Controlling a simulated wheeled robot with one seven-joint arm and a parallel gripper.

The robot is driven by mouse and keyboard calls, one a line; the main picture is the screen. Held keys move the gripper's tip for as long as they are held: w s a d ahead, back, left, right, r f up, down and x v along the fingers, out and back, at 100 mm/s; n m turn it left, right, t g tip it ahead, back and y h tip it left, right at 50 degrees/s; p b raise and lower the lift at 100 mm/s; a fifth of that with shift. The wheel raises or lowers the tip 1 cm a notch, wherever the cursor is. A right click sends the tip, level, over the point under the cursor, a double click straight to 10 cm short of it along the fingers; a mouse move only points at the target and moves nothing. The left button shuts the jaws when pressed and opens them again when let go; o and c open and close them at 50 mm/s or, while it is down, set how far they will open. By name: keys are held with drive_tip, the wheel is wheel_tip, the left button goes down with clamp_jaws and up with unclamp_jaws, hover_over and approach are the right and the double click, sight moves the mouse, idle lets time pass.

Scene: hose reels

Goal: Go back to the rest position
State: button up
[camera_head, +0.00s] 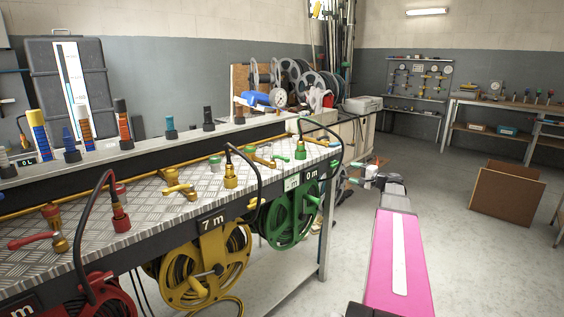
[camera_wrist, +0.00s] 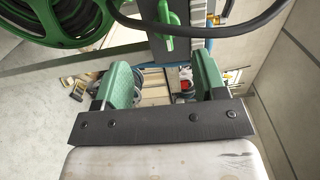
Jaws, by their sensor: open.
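My gripper (camera_wrist: 163,78) is open, with its two green fingers apart and nothing visible between them. In the head view my pink arm reaches forward on the right, and my gripper (camera_head: 352,172) is beside the right end of the bench (camera_head: 150,215), partly hard to make out. The green hose reel (camera_head: 291,216) hangs under that end, below the 0 m label. It also shows at upper left in the wrist view (camera_wrist: 50,22). A green handle (camera_wrist: 168,28) and a black hose (camera_wrist: 225,28) lie beyond the fingertips.
A yellow reel (camera_head: 205,265) and a red reel (camera_head: 100,297) hang further left under the bench. Taps and hose ends stand on its top. A cardboard box (camera_head: 507,194) sits on the floor at right. Open floor (camera_head: 465,250) lies right of my arm.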

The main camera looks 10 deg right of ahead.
drive_tip(key=s+a+f+n+g+h, duration=0.1)
drive_tip(key=s+a+f+n+g, duration=0.3)
drive_tip(key=a+f, duration=0.55)
drive_tip(key=s+a+f+n+g+h, duration=0.15)
drive_tip(key=s+a+f+g, duration=0.45)
drive_tip(key=a, duration=0.6)
drive_tip(key=s+a+f+n+g+h, duration=0.2)
drive_tip(key=s+a+f+h, duration=0.1)
drive_tip(key=s, duration=0.4)
drive_tip(key=s+a+f+n+g+h, duration=0.2)
drive_tip(key=s+a+f+n+h, duration=0.1)
drive_tip(key=s+f, duration=0.4)
drive_tip(key=shift+s+a+f+h, duration=0.25)
drive_tip(key=shift+s+a+h, duration=0.5)
drive_tip(key=shift+h, duration=0.5)
